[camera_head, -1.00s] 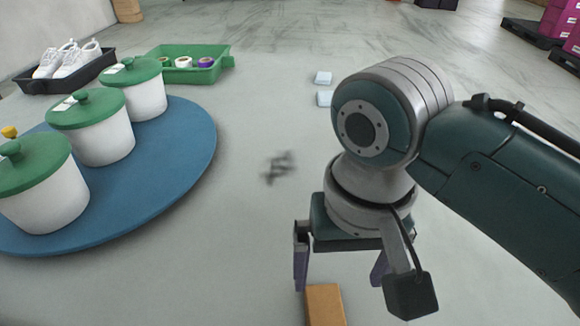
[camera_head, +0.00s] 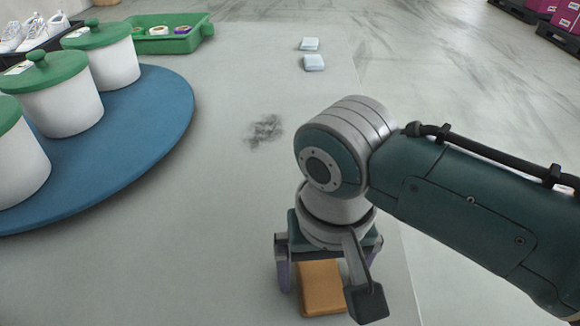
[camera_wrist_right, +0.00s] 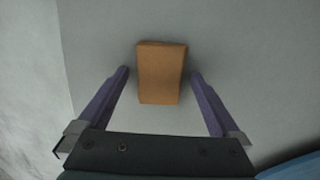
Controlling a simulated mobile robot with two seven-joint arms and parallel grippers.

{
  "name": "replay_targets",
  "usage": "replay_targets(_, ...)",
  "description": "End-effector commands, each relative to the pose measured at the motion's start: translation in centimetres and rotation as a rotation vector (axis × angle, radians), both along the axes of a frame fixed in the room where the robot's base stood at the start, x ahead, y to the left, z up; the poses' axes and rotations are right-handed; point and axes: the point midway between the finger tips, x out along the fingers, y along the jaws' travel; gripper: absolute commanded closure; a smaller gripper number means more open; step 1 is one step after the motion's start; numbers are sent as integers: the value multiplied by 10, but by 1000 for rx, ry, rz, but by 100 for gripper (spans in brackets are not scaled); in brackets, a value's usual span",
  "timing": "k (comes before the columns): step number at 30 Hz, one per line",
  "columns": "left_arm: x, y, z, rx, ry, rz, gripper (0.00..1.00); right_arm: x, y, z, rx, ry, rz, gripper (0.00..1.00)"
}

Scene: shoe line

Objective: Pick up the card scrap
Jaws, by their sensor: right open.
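The card scrap (camera_head: 321,290) is a flat, orange-brown rectangular piece lying on the grey table near its front right. It also shows in the right wrist view (camera_wrist_right: 161,74), ahead of and between the finger lines. My right gripper (camera_head: 322,281) is open above it, its purple fingers one on each side. In the right wrist view my right gripper (camera_wrist_right: 160,74) has a wide gap, and the fingers appear clear of the scrap. The head view hides part of the scrap behind my wrist. My left gripper is out of view.
A blue round mat (camera_head: 165,128) with several green-lidded white pots (camera_head: 115,62) fills the left. A green tray (camera_head: 182,42) and a dark tray with white shoes (camera_head: 12,35) stand behind. Two pale blocks (camera_head: 314,62) lie at the back. A dark smudge (camera_head: 264,131) marks the clear middle.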

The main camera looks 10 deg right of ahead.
Motion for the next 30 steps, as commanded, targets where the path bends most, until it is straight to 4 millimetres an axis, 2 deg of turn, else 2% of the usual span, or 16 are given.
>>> replay_targets(4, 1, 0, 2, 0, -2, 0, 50, 0, 0, 2, 1, -1, 0, 0)
replay_targets(25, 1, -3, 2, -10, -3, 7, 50, 0, 0, 2, 1, 0, 0, 79)
replay_targets(26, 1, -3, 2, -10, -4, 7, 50, 0, 0, 2, 1, 0, 0, 81)
replay_targets(30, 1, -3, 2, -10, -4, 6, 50, 0, 0, 2, 1, 0, 0, 82)
